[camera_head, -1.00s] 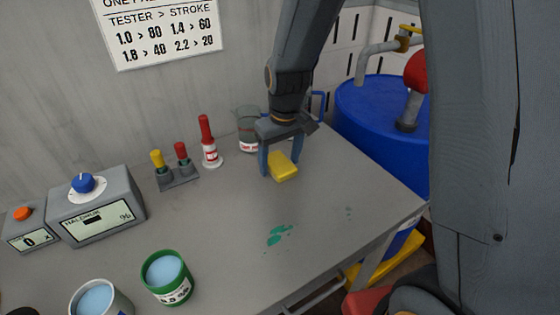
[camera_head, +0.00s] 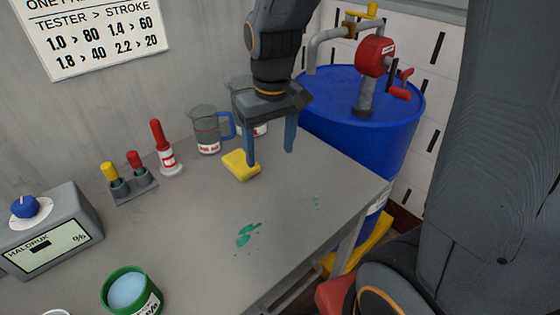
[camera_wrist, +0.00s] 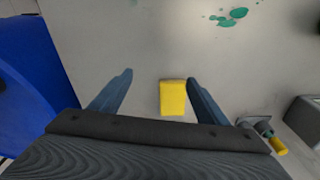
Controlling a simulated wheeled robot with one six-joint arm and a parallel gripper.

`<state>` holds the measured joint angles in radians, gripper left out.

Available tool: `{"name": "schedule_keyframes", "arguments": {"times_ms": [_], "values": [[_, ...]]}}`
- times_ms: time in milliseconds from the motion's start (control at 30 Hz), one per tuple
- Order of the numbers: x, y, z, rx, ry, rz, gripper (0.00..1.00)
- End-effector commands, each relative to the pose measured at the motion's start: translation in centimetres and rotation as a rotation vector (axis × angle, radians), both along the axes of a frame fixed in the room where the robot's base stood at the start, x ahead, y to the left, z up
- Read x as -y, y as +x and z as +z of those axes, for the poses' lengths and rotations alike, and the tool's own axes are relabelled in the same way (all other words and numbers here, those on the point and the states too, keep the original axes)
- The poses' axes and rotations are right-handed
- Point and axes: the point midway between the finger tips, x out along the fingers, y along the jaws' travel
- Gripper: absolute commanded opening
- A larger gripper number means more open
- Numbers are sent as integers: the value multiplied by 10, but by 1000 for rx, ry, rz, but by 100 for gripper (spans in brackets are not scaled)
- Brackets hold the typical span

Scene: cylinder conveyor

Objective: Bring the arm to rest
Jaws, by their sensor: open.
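My gripper (camera_head: 270,158) is open above the back right part of the grey table, its two blue fingers pointing down with nothing between them. A yellow sponge (camera_head: 241,165) lies on the table just left of the fingers in the head view. In the wrist view the sponge (camera_wrist: 173,97) shows below the open fingers (camera_wrist: 158,82), nearer the right one. The sponge looks apart from both fingers, though the left finger partly overlaps its edge in the head view.
Two clear jugs (camera_head: 207,130) stand behind my gripper, one partly hidden by it. A blue drum (camera_head: 355,120) with a red pump (camera_head: 375,57) is at the right. A red-capped bottle (camera_head: 166,150), a meter (camera_head: 50,230) and a green tub (camera_head: 131,292) stand left. Green smears (camera_head: 247,234) mark the clear front.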

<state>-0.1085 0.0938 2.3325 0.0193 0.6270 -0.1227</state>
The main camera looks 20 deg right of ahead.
Motion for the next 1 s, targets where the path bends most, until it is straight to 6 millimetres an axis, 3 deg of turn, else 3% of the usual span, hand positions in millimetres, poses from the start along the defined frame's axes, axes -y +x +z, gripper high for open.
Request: {"name": "schedule_keyframes", "arguments": {"times_ms": [33, 100, 233, 1000], "values": [[16, -23, -13, -14, -2, -56, 69], [31, -49, -27, -23, -4, -123, 69], [45, -79, -42, -33, -6, -199, 69], [47, -83, -44, -34, -6, -211, 69]]}}
